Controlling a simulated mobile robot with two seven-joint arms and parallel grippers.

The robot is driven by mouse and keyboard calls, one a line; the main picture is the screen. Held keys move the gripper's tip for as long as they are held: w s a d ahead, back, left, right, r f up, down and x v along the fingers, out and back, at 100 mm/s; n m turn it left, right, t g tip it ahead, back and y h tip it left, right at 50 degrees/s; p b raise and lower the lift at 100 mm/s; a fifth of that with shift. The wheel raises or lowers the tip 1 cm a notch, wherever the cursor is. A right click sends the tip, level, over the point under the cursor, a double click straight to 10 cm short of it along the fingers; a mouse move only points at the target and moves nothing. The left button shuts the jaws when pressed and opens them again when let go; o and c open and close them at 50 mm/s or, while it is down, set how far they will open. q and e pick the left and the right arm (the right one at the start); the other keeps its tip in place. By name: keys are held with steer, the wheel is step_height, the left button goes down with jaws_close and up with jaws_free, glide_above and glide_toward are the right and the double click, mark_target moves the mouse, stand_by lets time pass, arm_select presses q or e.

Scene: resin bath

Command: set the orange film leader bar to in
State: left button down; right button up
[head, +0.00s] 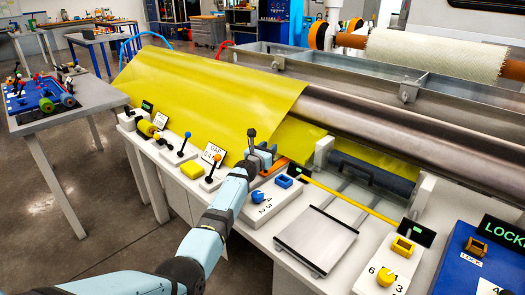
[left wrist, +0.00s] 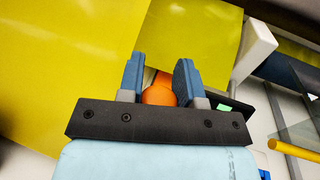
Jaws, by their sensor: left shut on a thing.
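The orange film leader bar (head: 276,167) shows in the head view as a short orange piece beside my left gripper (head: 262,156), at the front edge of the yellow film (head: 205,95). Most of it is hidden by the gripper and wrist. In the left wrist view, a rounded orange end of the bar (left wrist: 159,91) sits between the two blue fingers of my left gripper (left wrist: 160,76). The left gripper is shut on it. My right gripper is in neither view.
A white panel (head: 245,212) with a blue knob (head: 257,197) lies just in front of the gripper. Levers with blue and orange balls stand to its left. A metal plate (head: 316,240) and a yellow rod (head: 350,201) lie to the right. A steel roller (head: 370,125) runs behind.

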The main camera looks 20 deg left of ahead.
arm_select(q)
steer(key=shift+w+r, duration=0.1)
steer(key=shift+r, duration=0.1)
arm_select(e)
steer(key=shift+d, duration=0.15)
arm_select(q)
steer(key=c, duration=1)
jaws_free()
steer(key=shift+d, duration=0.1)
steer(key=shift+o, duration=1.1)
steer(key=shift+w+d+f, duration=0.1)
steer(key=shift+w+f, duration=0.05)
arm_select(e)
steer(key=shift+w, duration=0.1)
arm_select(q)
steer(key=shift+s+p, duration=0.6)
steer(key=s+a+p, duration=0.2)
steer(key=s+p, duration=0.4)
steer(key=s, duration=0.6)
steer(key=shift+s, duration=0.3)
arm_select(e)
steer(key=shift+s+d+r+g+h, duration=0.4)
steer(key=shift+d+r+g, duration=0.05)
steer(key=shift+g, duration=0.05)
